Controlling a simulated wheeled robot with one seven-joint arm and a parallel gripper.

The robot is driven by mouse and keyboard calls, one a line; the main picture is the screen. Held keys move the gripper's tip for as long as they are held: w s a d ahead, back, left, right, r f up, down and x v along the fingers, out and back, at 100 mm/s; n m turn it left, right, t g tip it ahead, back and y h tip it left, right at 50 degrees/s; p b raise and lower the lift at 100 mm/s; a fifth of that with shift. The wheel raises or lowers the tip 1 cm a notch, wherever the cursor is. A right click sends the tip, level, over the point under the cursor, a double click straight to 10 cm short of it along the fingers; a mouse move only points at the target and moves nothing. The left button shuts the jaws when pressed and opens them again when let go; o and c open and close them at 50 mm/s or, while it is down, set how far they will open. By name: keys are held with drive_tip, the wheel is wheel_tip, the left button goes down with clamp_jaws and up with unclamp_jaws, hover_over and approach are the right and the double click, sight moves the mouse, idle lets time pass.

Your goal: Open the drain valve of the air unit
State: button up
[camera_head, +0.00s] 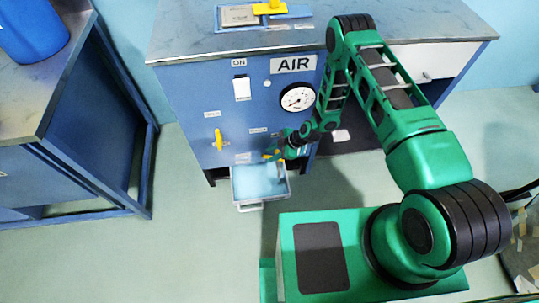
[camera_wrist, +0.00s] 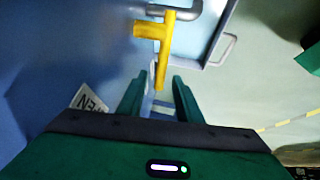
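The air unit (camera_head: 235,100) is a blue cabinet with an AIR sign. In the wrist view a yellow valve handle (camera_wrist: 163,48) sits on a grey bent pipe (camera_wrist: 188,10), and its long arm points toward my gripper (camera_wrist: 158,88). The fingers are open, with a gap between them, and the handle's tip lies just ahead of or between the fingertips; I cannot tell which. In the head view my gripper (camera_head: 277,152) is low on the cabinet front, above a tray (camera_head: 250,206), and partly covers a yellow part there. A white OPEN label (camera_wrist: 89,99) is left of the fingers.
Another yellow handle (camera_head: 218,139) stands upright on the cabinet's left part. A pressure gauge (camera_head: 297,98) and an ON switch (camera_head: 242,88) are above. A blue-framed bench (camera_head: 75,150) stands at left. The floor between is clear.

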drive_tip(key=v, duration=0.9)
drive_tip(key=shift+d+r, duration=0.2)
drive_tip(key=shift+r, duration=0.05)
